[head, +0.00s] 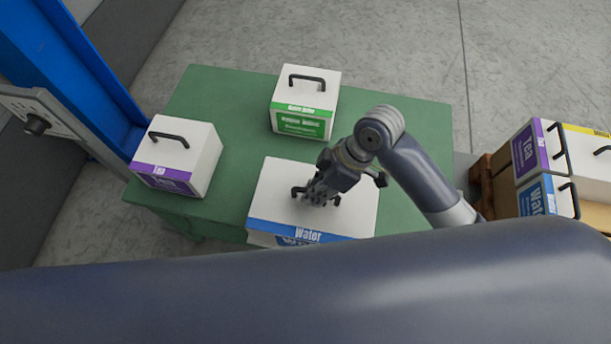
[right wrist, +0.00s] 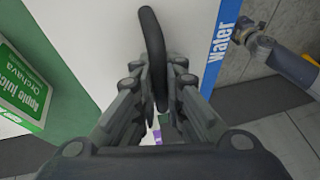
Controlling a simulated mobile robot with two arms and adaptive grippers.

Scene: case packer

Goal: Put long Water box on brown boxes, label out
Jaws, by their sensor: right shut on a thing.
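The long white Water box (head: 275,195) with a blue label band stands on the green table (head: 245,110), label towards the bottom of the head view. My right gripper (head: 318,195) is over its top and shut on its black handle. In the right wrist view the handle (right wrist: 152,50) runs between the fingers of the right gripper (right wrist: 158,100), and the blue "Water" edge (right wrist: 222,45) is at right. The brown boxes (head: 597,214) are at the right edge, with white boxes on them.
A white box with a green label (head: 305,98) stands at the table's back and a purple Tea box (head: 178,155) at its left. At right, another Tea box (head: 533,150), a small Water box (head: 545,195) and a yellow-banded box (head: 590,165) sit together. A blue post (head: 75,65) rises at left.

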